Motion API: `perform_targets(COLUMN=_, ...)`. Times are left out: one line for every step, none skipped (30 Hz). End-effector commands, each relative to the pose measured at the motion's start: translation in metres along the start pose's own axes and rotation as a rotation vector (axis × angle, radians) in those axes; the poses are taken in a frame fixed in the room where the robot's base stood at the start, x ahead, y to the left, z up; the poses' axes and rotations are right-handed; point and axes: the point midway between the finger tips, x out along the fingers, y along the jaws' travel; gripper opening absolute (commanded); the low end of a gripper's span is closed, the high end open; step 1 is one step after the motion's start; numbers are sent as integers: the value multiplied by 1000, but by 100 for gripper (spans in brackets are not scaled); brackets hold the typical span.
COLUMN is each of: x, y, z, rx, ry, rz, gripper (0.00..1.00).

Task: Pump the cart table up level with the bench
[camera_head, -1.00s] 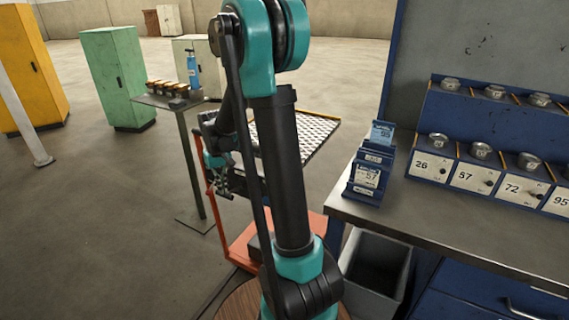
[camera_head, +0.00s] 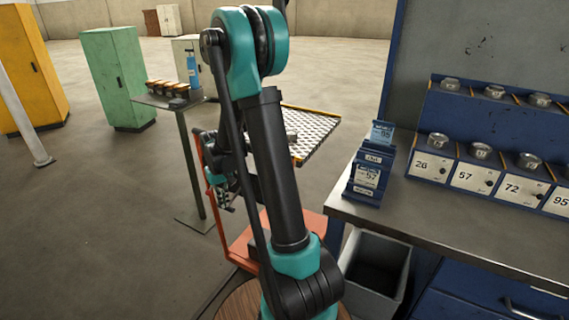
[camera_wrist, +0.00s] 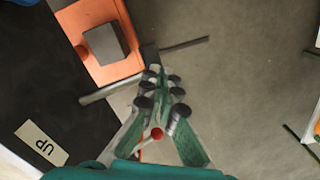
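The cart has a perforated, yellow-edged table top (camera_head: 312,137), an orange base (camera_head: 243,252) and an orange upright frame (camera_head: 205,178). Its table top looks lower than the bench top (camera_head: 440,222). My gripper (camera_head: 226,203) is beside the frame, partly hidden by my arm. In the wrist view, my gripper's fingers (camera_wrist: 161,80) converge with little gap, and I cannot tell whether they hold anything. A small red knob-like thing (camera_wrist: 157,133) shows between the fingers. A grey bar (camera_wrist: 110,89) passes near the fingertips. The orange base (camera_wrist: 112,68) carries a dark block (camera_wrist: 103,44). A label reading "UP" (camera_wrist: 41,143) lies on a black surface.
The bench holds card racks (camera_head: 366,178) and numbered blue bins with metal weights (camera_head: 483,175). A grey bin (camera_head: 375,274) stands below. A small stand (camera_head: 190,165) with a blue bottle (camera_head: 192,68) is behind my gripper.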

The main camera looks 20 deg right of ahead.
Motion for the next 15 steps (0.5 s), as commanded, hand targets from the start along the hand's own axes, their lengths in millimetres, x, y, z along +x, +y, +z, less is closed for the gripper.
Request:
perform_targets(x=4, y=-1, z=0, rx=-1, ry=-1, rz=-1, gripper=0)
perform_targets(x=6, y=-1, z=0, rx=-1, ry=-1, rz=-1, gripper=0)
perform_targets(x=4, y=-1, z=0, rx=0, ry=-1, rz=-1, gripper=0)
perform_targets(x=4, y=-1, z=0, rx=-1, ry=-1, rz=-1, gripper=0)
perform_targets(x=4, y=-1, z=0, rx=-1, ry=-1, rz=-1, gripper=0)
perform_targets(x=4, y=-1, z=0, rx=-1, ry=-1, rz=-1, gripper=0)
perform_targets(x=4, y=-1, z=0, rx=-1, ry=-1, rz=-1, gripper=0)
perform_targets(x=4, y=-1, z=0, rx=-1, ry=-1, rz=-1, gripper=0)
perform_targets(x=4, y=-1, z=0, rx=-1, ry=-1, rz=-1, gripper=0)
perform_targets(x=4, y=-1, z=0, rx=-1, ry=-1, rz=-1, gripper=0)
perform_targets(x=3, y=-1, z=0, rx=0, ry=-1, rz=-1, gripper=0)
perform_targets(x=1, y=-1, z=0, rx=0, ry=-1, rz=-1, gripper=0)
perform_targets(x=-2, y=0, z=0, rx=0, ry=-1, rz=-1, gripper=0)
perform_targets(x=-4, y=0, z=0, rx=0, ry=-1, rz=-1, gripper=0)
perform_targets(x=-8, y=0, z=0, rx=0, ry=-1, rz=-1, gripper=0)
